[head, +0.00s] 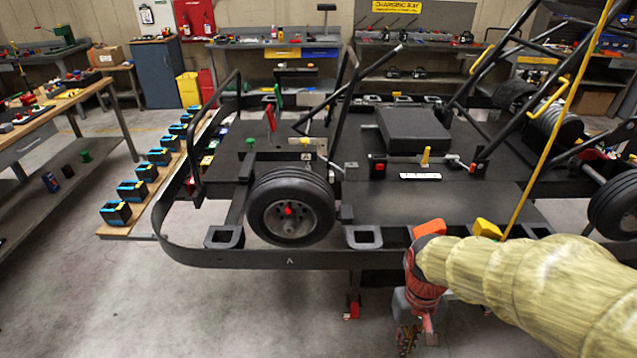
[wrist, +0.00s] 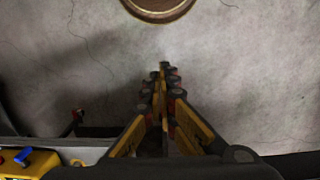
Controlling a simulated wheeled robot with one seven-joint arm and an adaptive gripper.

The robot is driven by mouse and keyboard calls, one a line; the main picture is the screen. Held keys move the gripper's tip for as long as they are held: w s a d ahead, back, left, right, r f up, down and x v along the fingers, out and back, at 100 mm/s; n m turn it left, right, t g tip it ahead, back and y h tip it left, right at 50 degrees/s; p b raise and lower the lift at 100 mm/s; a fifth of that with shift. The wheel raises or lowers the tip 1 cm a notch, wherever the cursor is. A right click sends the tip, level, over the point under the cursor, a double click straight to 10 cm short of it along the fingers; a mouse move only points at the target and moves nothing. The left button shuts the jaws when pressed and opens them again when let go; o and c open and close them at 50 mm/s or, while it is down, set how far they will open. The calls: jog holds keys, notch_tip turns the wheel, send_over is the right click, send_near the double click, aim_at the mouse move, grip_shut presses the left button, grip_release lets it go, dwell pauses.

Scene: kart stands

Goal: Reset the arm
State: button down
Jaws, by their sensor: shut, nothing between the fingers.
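My arm in its pale yellow sleeve reaches in from the right in the head view. Its red and grey wrist hangs in front of the kart's near edge. My gripper (head: 406,342) points down there, low over the floor. In the wrist view my gripper (wrist: 164,76) has its yellow and black fingers closed together with nothing between them. Bare concrete floor (wrist: 240,60) lies beyond the fingertips. The kart (head: 440,195) on its stand is just behind the wrist; I cannot tell the exact gap.
The kart's front wheel (head: 290,207) and bumper (head: 290,258) are left of my arm. A yellow cable (head: 565,95) hangs down near my arm. A plank with several black and blue boxes (head: 131,191) stands at left, beside a workbench (head: 50,118). The front-left floor is clear.

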jog(key=s+r+t, duration=0.3)
jog(key=r, duration=0.6)
jog(key=s+r+t, duration=0.3)
jog(key=r, duration=0.5)
jog(key=shift+s+r+p, duration=0.3)
jog(key=shift+r, duration=0.05)
